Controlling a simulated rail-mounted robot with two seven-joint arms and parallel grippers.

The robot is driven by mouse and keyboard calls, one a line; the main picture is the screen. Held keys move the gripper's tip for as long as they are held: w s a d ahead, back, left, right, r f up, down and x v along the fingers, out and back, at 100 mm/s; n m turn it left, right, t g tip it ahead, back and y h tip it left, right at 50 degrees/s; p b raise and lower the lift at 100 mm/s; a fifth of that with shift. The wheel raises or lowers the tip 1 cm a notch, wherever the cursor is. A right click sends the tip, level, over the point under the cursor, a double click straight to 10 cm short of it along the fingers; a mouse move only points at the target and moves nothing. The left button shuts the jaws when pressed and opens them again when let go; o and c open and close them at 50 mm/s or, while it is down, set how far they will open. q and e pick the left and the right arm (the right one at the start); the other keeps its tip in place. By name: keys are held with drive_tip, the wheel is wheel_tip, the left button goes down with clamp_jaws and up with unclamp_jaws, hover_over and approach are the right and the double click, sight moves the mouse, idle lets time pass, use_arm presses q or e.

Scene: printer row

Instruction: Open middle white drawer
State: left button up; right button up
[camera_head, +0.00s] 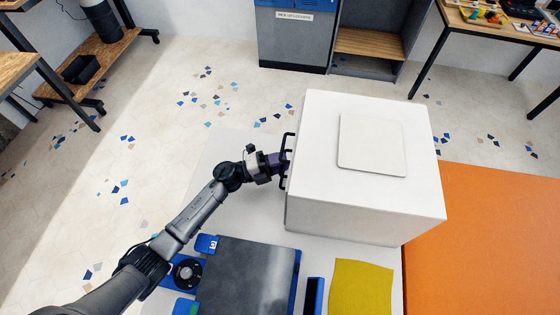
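A white drawer cabinet (340,217) stands on the light table, with a raised square panel (372,145) on its top. Its drawer fronts face left and are seen edge-on, so I cannot tell the drawers apart. Black handles (287,150) stick out from that left side. My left gripper (281,163) reaches in from the left and is at the handles. Its fingertips are small and partly hidden against the dark handles, so I cannot tell whether they are shut on one. No drawer visibly stands out from the cabinet. My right gripper does not show.
A blue-framed printer with a dark plate (246,278) and a spool (187,272) sits in front, below my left arm. A yellow sheet (362,288) lies before the cabinet. An orange surface (490,235) is at the right. Some bare tabletop (218,160) lies left of the handles.

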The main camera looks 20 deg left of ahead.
use_arm(q)
clamp_jaws()
drive_tip(key=shift+a, duration=0.1)
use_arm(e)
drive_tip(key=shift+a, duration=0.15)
